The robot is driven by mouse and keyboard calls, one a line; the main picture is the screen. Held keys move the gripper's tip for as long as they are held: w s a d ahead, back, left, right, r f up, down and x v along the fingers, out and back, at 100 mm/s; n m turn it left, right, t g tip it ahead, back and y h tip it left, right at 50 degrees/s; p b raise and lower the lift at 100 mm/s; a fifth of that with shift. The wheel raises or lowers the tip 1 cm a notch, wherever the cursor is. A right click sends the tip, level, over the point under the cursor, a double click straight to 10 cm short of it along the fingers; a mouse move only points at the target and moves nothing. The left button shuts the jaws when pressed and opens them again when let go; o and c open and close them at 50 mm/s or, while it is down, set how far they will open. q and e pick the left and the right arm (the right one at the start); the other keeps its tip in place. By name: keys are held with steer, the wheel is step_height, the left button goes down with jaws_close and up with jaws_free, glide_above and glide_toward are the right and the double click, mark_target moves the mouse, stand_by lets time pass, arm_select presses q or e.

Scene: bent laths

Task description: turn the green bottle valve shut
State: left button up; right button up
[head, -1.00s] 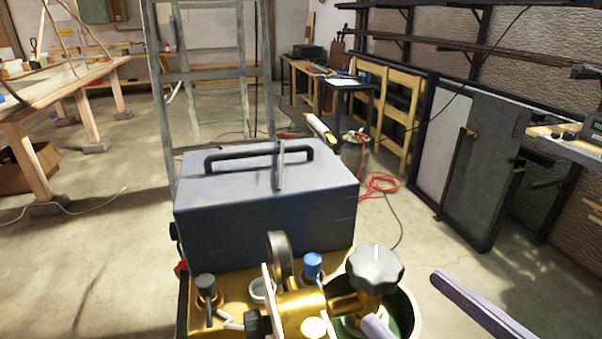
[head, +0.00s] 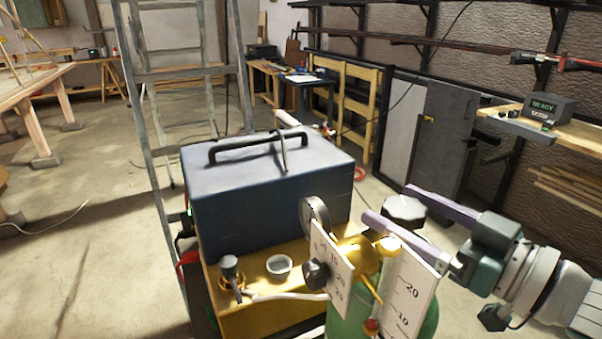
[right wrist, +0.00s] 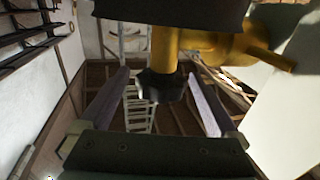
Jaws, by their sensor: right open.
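The green bottle (head: 402,322) stands at the lower middle of the head view, with a brass regulator (head: 352,254) on top. Its dark lobed valve knob (head: 404,209) sits behind the regulator. My right gripper (head: 388,203) comes in from the right, open, with one purple finger on each side of the knob. In the right wrist view the valve knob (right wrist: 160,87) lies between the open fingers of the right gripper (right wrist: 159,75), with gaps visible on both sides. The brass stem shows above it. My left gripper is not in view.
White number plates (head: 408,290) and a round gauge (head: 314,217) stand close beside the valve. A blue-grey box (head: 265,190) with a black handle stands behind left. A small cup (head: 279,267) sits on the yellow top. A ladder (head: 185,75) stands behind.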

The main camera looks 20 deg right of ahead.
mark_target(387, 201)
steer(key=shift+x, duration=1.65)
steer(key=c, duration=1.4)
